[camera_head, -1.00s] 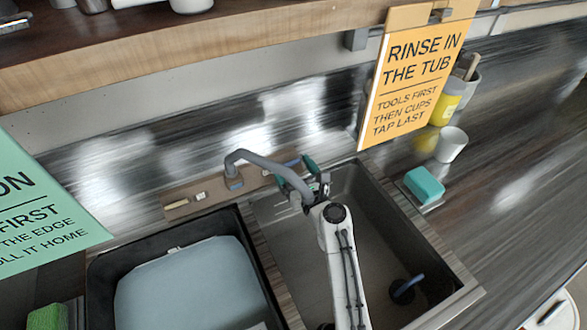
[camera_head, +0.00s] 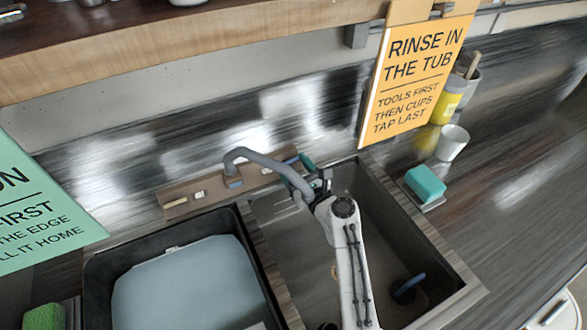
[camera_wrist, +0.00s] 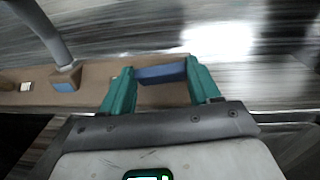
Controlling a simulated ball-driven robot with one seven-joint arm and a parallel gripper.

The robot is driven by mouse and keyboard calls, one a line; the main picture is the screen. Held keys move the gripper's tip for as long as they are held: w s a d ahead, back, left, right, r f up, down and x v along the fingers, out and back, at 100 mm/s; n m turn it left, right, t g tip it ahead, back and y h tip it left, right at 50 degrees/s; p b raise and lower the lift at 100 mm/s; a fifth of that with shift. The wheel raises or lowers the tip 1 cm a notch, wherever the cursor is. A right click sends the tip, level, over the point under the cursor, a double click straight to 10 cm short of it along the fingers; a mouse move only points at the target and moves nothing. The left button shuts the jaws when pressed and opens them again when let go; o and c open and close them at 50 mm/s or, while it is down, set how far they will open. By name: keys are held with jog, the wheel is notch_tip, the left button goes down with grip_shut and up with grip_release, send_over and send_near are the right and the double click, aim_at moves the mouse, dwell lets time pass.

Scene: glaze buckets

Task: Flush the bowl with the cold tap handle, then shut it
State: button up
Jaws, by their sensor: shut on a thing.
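The cold tap handle, a blue bar (camera_wrist: 162,73), lies between the two green fingers of my gripper (camera_wrist: 159,76), which is shut on it. In the head view my gripper (camera_head: 306,163) is at the tap board behind the sink, partly hidden by the grey spout and my arm. The grey tap spout (camera_head: 265,159) arches from the board toward the sink bowl (camera_head: 375,225); its base shows at left in the wrist view (camera_wrist: 66,78). I cannot make out any running water; the spout's end is hidden by my arm.
A dark tub (camera_head: 95,270) with a pale blue-grey surface inside stands left of the bowl. A dark round thing with a blue handle (camera_head: 408,288) lies in the bowl. A teal sponge (camera_head: 426,184) and white cup (camera_head: 452,143) stand at right. An orange sign (camera_head: 415,80) hangs above.

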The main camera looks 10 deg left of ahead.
jog(key=n+g+y+b, duration=0.1)
jog(key=n, duration=0.1)
jog(key=n+g+y+b, duration=0.1)
jog(key=n+g, duration=0.1)
jog(key=n+g+y+b, duration=0.1)
jog(key=n+g+b, duration=0.1)
jog(key=n, duration=0.1)
jog(key=shift+w+d, duration=0.35)
jog(key=shift+w, duration=0.05)
jog(key=shift+w+r+n+g+y+b, duration=0.1)
jog(key=shift+n+g+y+b, duration=0.1)
jog(key=shift+n+g+b, duration=0.75)
jog(key=shift+w+r+n+g+y+b, duration=0.15)
jog(key=shift+n+g+b, duration=0.3)
jog(key=shift+n+g, duration=1)
jog(key=shift+s+f, duration=0.1)
jog(key=o, duration=1.1)
jog(key=shift+c, duration=0.2)
jog(key=v, duration=1)
jog(key=shift+d, duration=0.4)
